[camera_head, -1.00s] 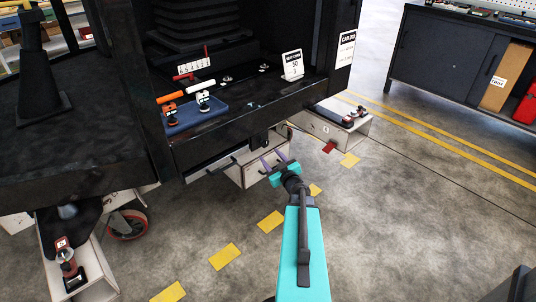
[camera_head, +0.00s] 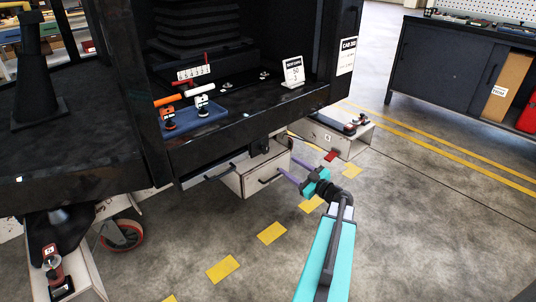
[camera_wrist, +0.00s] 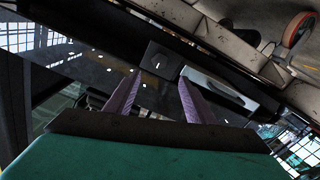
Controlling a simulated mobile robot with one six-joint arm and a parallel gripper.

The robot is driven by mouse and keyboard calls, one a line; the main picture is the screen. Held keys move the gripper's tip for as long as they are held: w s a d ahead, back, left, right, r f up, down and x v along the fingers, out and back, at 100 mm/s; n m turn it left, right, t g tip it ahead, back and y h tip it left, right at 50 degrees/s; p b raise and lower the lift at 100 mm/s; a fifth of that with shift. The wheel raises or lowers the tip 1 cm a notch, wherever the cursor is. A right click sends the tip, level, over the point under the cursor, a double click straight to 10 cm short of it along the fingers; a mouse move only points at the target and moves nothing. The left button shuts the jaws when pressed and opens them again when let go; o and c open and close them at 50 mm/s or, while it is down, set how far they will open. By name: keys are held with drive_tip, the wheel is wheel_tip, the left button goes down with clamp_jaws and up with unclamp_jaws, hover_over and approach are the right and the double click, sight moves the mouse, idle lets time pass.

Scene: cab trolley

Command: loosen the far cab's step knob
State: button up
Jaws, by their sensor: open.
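The cab (camera_head: 250,110) with a "CAB 202" sign stands in front of me. Below its deck hangs a pale step box (camera_head: 246,182) with dark handles. My gripper (camera_head: 287,165) has two purple fingers, spread apart and empty, just right of this box. In the wrist view my gripper (camera_wrist: 160,78) points at a dark square block with a white mark (camera_wrist: 158,62), perhaps a knob; I cannot tell whether they touch. A pale box to the right (camera_head: 335,138) carries small dark and red fittings (camera_head: 358,122). I cannot tell for sure which part is the far cab's step knob.
A blue tray (camera_head: 195,118) with orange and white knobbed parts lies on the deck. A pale box with a red-and-black fitting (camera_head: 55,270) is at lower left, near a caster wheel (camera_head: 121,233). A dark cabinet (camera_head: 445,70) stands at back right. The floor on the right is clear.

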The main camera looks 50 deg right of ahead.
sight(267, 151)
drive_tip(key=shift+w, duration=0.1)
drive_tip(key=w+b, duration=0.1)
drive_tip(key=w, duration=0.3)
drive_tip(key=w+b, duration=0.1)
drive_tip(key=w, duration=0.3)
drive_tip(key=w+d+b, duration=0.1)
drive_tip(key=w, duration=0.3)
drive_tip(key=shift+f+b, duration=0.1)
drive_tip(key=shift+b, duration=0.25)
drive_tip(key=shift+w, duration=0.8)
drive_tip(key=shift+c, duration=0.4)
